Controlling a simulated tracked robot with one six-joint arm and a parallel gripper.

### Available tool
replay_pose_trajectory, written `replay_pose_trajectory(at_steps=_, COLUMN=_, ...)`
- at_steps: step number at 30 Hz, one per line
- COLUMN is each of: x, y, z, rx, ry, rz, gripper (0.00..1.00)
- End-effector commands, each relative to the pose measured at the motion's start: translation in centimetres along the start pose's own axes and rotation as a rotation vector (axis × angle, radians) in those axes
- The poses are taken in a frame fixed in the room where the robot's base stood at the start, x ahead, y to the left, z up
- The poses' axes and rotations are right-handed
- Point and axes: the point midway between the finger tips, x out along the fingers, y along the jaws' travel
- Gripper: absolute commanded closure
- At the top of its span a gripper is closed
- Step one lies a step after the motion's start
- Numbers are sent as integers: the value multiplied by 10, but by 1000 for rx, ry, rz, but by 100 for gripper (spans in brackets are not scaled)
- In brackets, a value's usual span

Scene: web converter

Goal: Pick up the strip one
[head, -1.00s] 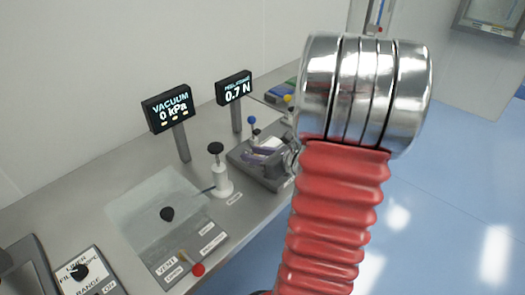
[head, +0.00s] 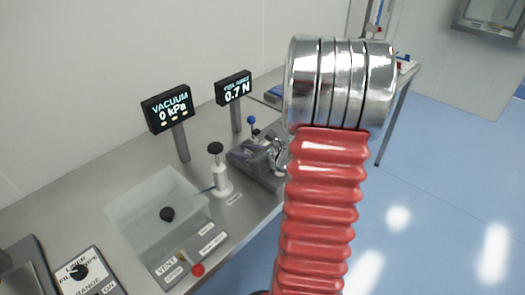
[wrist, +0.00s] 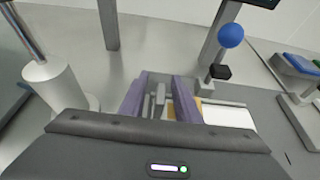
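My gripper shows in the wrist view (wrist: 160,98) as two purple fingers, apart, with a grey metal piece showing between them. A white flat piece (wrist: 230,117) with a tan patch (wrist: 197,107) lies just right of the right finger. It may be strip one, but I see no label, and the finger and gripper body hide part of it. In the head view my gripper (head: 258,154) is small, over the grey fixture (head: 240,158) beside the force display; the strip cannot be made out there.
A blue-knobbed post (wrist: 230,37) stands behind the fingers on the right, and a white cylinder (wrist: 55,82) on the left. The vacuum display (head: 170,105), force display (head: 234,88) reading 0.7 N, clear chamber (head: 155,205) and black-knobbed valve (head: 218,170) crowd the bench.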

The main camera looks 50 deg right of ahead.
Motion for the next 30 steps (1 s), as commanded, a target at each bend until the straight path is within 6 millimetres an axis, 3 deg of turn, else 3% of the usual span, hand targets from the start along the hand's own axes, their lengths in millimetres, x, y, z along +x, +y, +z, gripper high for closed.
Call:
replay_pose_trajectory(at_steps=14, x=0, y=0, z=0, rx=-1, ry=0, rz=0, gripper=70)
replay_pose_trajectory(at_steps=27, x=0, y=0, z=0, rx=-1, ry=0, rz=0, gripper=100)
replay_pose_trajectory(at_steps=30, x=0, y=0, z=0, rx=-1, ry=0, rz=0, gripper=100)
